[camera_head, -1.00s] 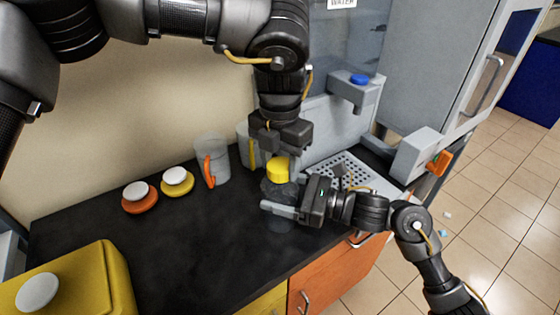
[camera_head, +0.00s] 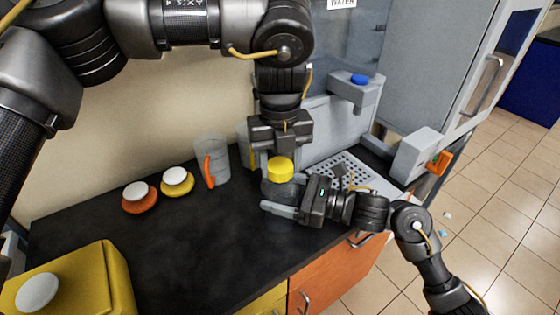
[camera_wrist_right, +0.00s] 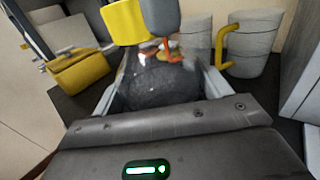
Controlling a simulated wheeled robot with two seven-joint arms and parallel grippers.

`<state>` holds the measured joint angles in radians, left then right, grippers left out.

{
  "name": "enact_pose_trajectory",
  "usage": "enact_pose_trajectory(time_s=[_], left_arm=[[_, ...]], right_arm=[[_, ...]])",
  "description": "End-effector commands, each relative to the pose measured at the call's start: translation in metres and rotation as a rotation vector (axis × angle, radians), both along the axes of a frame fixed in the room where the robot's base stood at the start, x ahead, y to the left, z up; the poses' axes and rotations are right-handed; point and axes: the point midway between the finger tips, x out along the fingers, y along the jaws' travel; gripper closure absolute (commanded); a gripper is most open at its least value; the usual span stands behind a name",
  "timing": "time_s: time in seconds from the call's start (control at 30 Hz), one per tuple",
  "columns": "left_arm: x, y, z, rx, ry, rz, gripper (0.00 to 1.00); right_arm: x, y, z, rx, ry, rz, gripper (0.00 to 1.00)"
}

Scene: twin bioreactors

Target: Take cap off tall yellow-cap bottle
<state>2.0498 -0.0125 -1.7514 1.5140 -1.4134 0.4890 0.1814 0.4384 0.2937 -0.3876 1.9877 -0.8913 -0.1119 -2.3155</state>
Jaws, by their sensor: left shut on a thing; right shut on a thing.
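The clear tall bottle (camera_head: 278,187) stands upright at the counter's right part, with its yellow cap (camera_head: 280,169) on top. My left gripper (camera_head: 280,155) reaches down from above and is shut on the cap. In the right wrist view the yellow cap (camera_wrist_right: 122,22) is beside a grey fingertip above the bottle (camera_wrist_right: 158,82). I cannot tell whether the cap is clear of the neck. My right gripper (camera_head: 281,199) comes from the right and is shut around the bottle's body. The bottle's lower part is hidden by its finger.
An orange-handled jug (camera_head: 212,163) stands left of the bottle, by two round lids, orange (camera_head: 139,198) and yellow (camera_head: 178,182). A yellow container (camera_head: 75,285) is front left. A perforated tray (camera_head: 350,170) lies right. The dark counter's middle is free.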

Motion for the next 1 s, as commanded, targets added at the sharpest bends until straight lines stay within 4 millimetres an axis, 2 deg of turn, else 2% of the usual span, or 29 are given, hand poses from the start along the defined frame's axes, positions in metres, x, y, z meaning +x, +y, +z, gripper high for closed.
enact_pose_trajectory(time_s=[0.27, 1.0], left_arm=[[0.000, 0.000, 0.001, 0.000, 0.000, -0.001, 0.80], [0.000, 0.000, 0.022, -0.001, 0.000, -0.002, 0.80]], right_arm=[[0.000, 0.000, -0.001, -0.001, 0.001, 0.000, 0.87], [0.000, 0.000, -0.001, -0.001, 0.001, 0.000, 0.87]])
